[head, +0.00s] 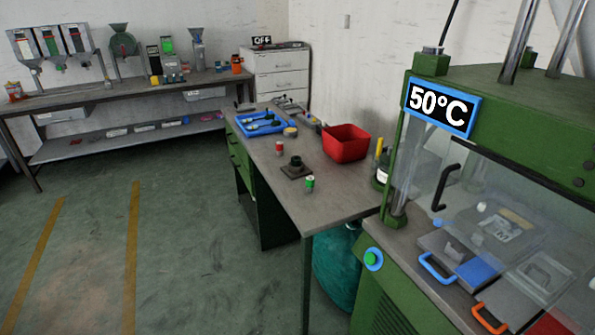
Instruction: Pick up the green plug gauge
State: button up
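A small upright cylinder with a green body and a pale top, which looks like the green plug gauge (310,184), stands on the grey workbench (335,192) near its front end. A similar small piece with a red part, perhaps a red gauge (279,149), stands farther back near the left edge. Between them sits a dark round part on a square base (296,167). Nothing covers the green piece. My gripper is not in view.
A red bin (346,143) stands at the bench's right side. A blue tray (262,123) with tools lies farther back. A green press (440,118) reading 50°C stands close at right. Open floor (185,235) lies left of the bench.

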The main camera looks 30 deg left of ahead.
aim_at(310, 180)
jog(key=i+j, duration=0.2)
jog(key=j, duration=0.3)
jog(key=i+j, duration=0.25)
jog(key=j, duration=0.3)
jog(key=i+j, duration=0.2)
jog(key=j, duration=0.3)
jog(key=i+j, duration=0.25)
jog(key=j, duration=0.25)
jog(key=i+j, duration=0.2)
jog(key=j, duration=0.35)
jog(key=i+j, duration=0.2)
jog(key=j, duration=0.3)
jog(key=i+j, duration=0.25)
jog(key=j, duration=0.25)
jog(key=i+j+z, duration=0.1)
jog(key=j, duration=0.45)
jog(key=i, duration=0.1)
